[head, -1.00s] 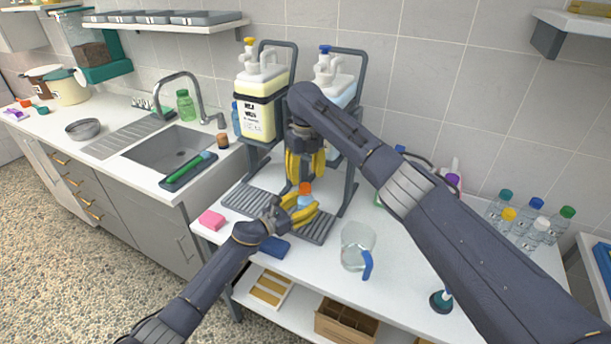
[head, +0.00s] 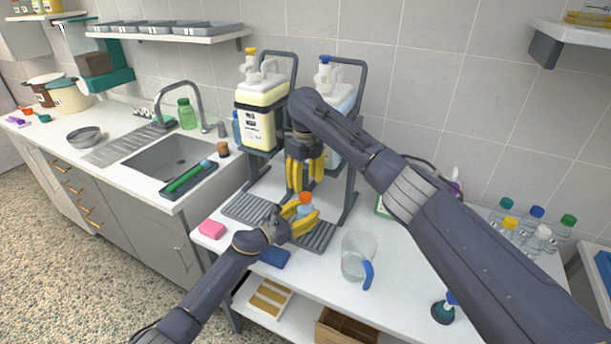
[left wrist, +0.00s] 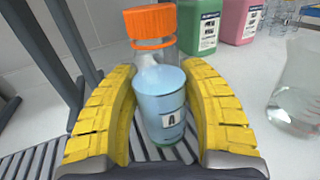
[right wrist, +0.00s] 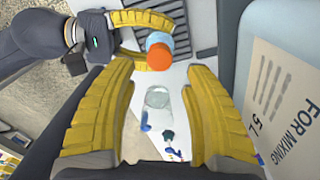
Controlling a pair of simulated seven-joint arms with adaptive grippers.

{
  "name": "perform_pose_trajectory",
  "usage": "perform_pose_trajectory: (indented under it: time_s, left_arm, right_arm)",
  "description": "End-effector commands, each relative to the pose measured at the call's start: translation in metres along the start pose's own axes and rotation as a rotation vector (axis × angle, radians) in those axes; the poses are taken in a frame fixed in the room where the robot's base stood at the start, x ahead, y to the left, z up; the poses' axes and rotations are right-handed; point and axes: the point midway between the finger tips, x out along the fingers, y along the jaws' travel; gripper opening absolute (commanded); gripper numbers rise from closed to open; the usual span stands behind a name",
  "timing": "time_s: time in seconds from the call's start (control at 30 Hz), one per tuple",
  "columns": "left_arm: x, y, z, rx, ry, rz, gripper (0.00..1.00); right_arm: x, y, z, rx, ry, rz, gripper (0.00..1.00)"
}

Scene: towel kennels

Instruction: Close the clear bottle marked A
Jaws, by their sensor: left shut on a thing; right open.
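The clear bottle marked A (left wrist: 165,105) holds blue liquid and stands upright between the yellow fingers of my left gripper (head: 303,215), which is shut on it. An orange cap (left wrist: 150,25) sits on top of the bottle; I cannot tell whether it is tight. The cap also shows in the head view (head: 306,197) and in the right wrist view (right wrist: 159,56). My right gripper (head: 305,187) points down, open and empty, just above the cap. The bottle is over the grey slatted grate (head: 318,238).
The rack carries a yellow-liquid container (head: 257,118) and a pale blue one (head: 342,98) close to my right gripper. A clear jug (head: 354,248) stands right of the grate. A pink sponge (head: 211,229) and a blue one (head: 275,257) lie in front. Several capped bottles (head: 540,238) stand far right.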

Motion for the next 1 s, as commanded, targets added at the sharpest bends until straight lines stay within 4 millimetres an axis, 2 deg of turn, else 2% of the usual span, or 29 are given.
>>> perform_pose_trajectory:
  time_s: [0.1,0.4,0.63,0.97,1.0]
  left_arm:
    - [0.0,0.0,0.0,0.0,0.0,0.0,0.0]
    - [0.0,0.0,0.0,0.0,0.0,0.0,0.0]
    - [0.0,0.0,0.0,0.0,0.0,0.0,0.0]
    - [0.0,0.0,0.0,0.0,0.0,0.0,0.0]
    - [0.0,0.0,0.0,0.0,0.0,0.0,0.0]
  right_arm:
    - [0.018,0.001,0.0,0.0,0.002,0.002,0.5]
    - [0.049,0.0,0.0,0.001,0.001,0.001,0.5]
    - [0.058,0.0,0.0,0.001,0.0,-0.001,0.5]
    - [0.058,0.0,0.0,0.0,0.0,0.0,0.52]
    - [0.058,0.0,0.0,0.001,0.0,0.0,0.47]
